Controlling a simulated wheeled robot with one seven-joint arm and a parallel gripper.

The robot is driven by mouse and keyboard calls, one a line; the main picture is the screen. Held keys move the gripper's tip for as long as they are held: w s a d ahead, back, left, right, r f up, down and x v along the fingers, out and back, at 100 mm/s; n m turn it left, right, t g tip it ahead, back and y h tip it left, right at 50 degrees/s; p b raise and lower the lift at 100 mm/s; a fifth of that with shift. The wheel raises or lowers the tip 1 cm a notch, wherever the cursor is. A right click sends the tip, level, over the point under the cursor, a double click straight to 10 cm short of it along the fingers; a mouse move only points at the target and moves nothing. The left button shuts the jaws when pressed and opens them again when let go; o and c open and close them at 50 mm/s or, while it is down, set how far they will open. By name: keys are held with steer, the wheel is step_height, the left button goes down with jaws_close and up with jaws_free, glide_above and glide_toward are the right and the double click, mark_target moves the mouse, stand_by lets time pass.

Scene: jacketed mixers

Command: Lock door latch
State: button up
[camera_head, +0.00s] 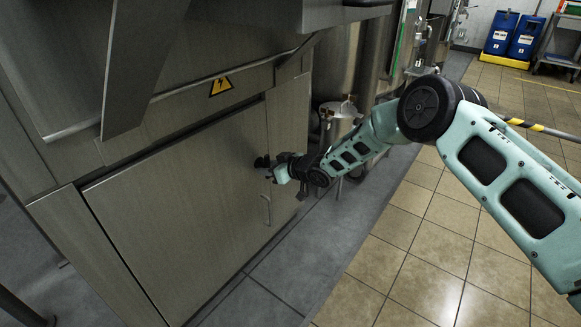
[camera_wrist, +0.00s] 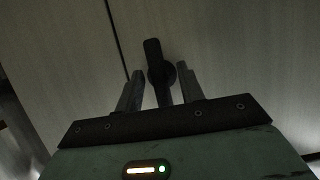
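The dark door latch (camera_wrist: 153,58) is in the wrist view, a bar running up the picture with a round hub at its side. It is mounted on the grey metal cabinet close to the door seam. In the head view the latch (camera_head: 262,162) is a small black shape near the right edge of the large door (camera_head: 170,220). My gripper (camera_wrist: 160,72) has its two fingers apart, one on each side of the latch. I cannot tell whether the right finger touches the hub. In the head view my gripper (camera_head: 277,168) is at the latch and partly hides it.
A thin door handle (camera_head: 266,209) is just below the latch. A slanted metal panel (camera_head: 145,65) juts out above the door. A steel vessel (camera_head: 338,112) stands behind my arm. The tiled floor (camera_head: 400,250) at the right is clear; blue drums (camera_head: 500,35) stand far back.

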steer(key=p+v, duration=0.4)
steer(key=v, duration=1.2)
steer(key=shift+d+r, duration=0.2)
steer(key=shift+s, duration=0.1)
steer(key=s+a+r+m+g+h, duration=0.1)
steer(key=s+r+g+h, duration=0.3)
steer(key=s+r, duration=0.65)
steer(key=s+d+r+m+g+h, duration=0.1)
steer(key=s+d+r+g+h, duration=0.2)
steer(key=s, duration=1.2)
steer(key=s+d+r+m+g+h, duration=0.1)
steer(key=s+d+r+h, duration=0.3)
steer(key=s, duration=1)
step_height(320, 180, up, 28)
steer(key=s+d+p, duration=0.1)
steer(key=p, duration=2.6)
steer(key=shift+y+p, duration=0.3)
steer(key=shift+y, duration=0.1)
steer(key=shift+s+d, duration=0.1)
steer(key=shift+s, duration=0.05)
